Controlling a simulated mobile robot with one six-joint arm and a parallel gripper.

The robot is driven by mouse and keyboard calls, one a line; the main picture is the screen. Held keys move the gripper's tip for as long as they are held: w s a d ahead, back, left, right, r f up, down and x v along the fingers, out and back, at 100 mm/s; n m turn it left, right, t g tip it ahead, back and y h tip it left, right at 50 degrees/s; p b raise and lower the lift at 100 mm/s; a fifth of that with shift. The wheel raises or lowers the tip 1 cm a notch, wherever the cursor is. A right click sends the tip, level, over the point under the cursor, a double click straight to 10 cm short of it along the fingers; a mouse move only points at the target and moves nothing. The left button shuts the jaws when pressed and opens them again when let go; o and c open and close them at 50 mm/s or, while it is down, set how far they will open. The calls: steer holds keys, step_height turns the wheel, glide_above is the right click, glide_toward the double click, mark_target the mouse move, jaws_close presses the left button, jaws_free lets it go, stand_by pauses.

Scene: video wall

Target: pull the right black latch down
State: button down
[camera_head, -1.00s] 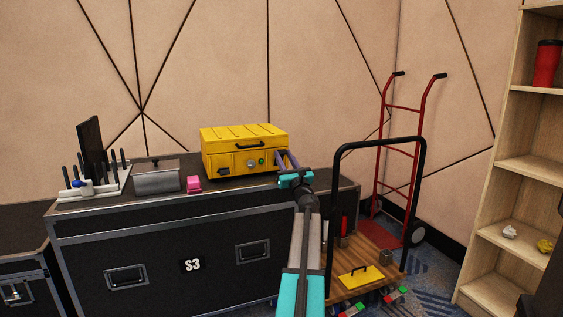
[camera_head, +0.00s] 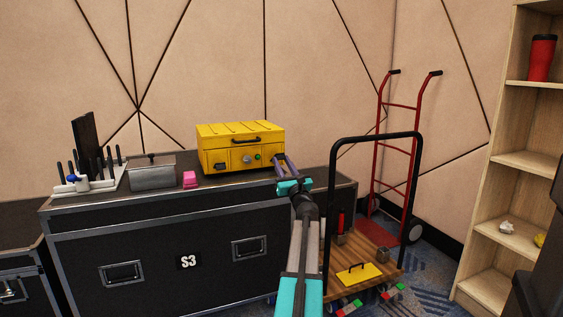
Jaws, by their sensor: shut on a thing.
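A yellow case (camera_head: 240,147) stands on the black flight case (camera_head: 160,215). Its front has a black left latch (camera_head: 220,167), a grey knob and a green button. My gripper (camera_head: 279,161), with purple fingers and a teal wrist, is at the right end of the case's front. It is shut on the right black latch, which the fingers mostly hide. The latch's exact angle cannot be made out.
A black-handled cart (camera_head: 375,252) and a red hand truck (camera_head: 397,150) stand at right, near a wooden shelf (camera_head: 522,165).

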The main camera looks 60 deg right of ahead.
steer(key=shift+w+f, duration=0.3)
steer(key=shift+f, duration=0.5)
steer(key=c, duration=1.8)
jaws_free()
steer(key=shift+d, duration=0.1)
steer(key=o, duration=0.4)
steer(key=shift+w+d+f, duration=0.1)
steer(key=shift+f, duration=0.05)
steer(key=shift+o, duration=0.3)
steer(key=shift+r, duration=0.2)
steer(key=shift+s, duration=0.2)
